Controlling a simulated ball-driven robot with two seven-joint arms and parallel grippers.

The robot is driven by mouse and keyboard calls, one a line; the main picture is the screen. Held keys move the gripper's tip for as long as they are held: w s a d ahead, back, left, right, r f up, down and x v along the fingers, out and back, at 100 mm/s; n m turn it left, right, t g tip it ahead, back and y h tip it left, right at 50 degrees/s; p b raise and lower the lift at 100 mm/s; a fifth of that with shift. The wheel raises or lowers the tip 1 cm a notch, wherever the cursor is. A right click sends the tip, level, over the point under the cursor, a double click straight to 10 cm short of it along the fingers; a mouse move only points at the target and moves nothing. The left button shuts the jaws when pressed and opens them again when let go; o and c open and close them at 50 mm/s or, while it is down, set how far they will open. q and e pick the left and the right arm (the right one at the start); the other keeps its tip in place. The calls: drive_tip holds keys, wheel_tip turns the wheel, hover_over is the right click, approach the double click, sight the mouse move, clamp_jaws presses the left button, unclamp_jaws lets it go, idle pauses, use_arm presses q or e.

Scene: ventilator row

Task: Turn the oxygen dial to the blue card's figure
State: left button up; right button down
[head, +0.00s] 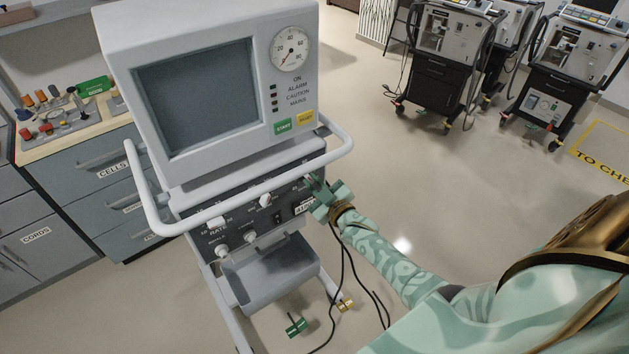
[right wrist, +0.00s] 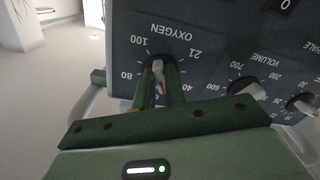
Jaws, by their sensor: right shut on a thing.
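The ventilator (head: 225,95) stands in front of me, with a dark control panel (head: 250,215) below its screen. In the right wrist view its OXYGEN dial (right wrist: 159,72) shows upside down, with 100, 80, 40 and 21 readable around it. The dial's knob is pale with a red mark. My right gripper (head: 318,183) is at the right end of the panel, and its fingers (right wrist: 160,88) are shut on the knob. The fingers hide part of the scale, and I cannot read the exact setting. No blue card shows in either view. My left gripper is not in view.
A white rail (head: 185,226) runs around the ventilator's front, close to my right gripper. Black cables (head: 342,270) hang below it. A drawer counter (head: 85,150) stands at left. Other ventilators (head: 445,65) stand at the back right. Open floor lies between.

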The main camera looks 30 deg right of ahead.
drive_tip(key=m+p, duration=0.1)
drive_tip(key=m, duration=0.4)
drive_tip(key=shift+a+f, duration=0.1)
drive_tip(key=shift+f, duration=0.05)
drive_tip(key=shift+s, duration=0.1)
idle(0.5)
drive_tip(key=c, duration=1.5)
unclamp_jaws()
drive_tip(key=shift+o, duration=0.2)
drive_tip(key=shift+s, duration=0.35)
drive_tip(key=s+p, duration=0.2)
drive_tip(key=s, duration=1.3)
drive_tip(key=shift+s, duration=0.25)
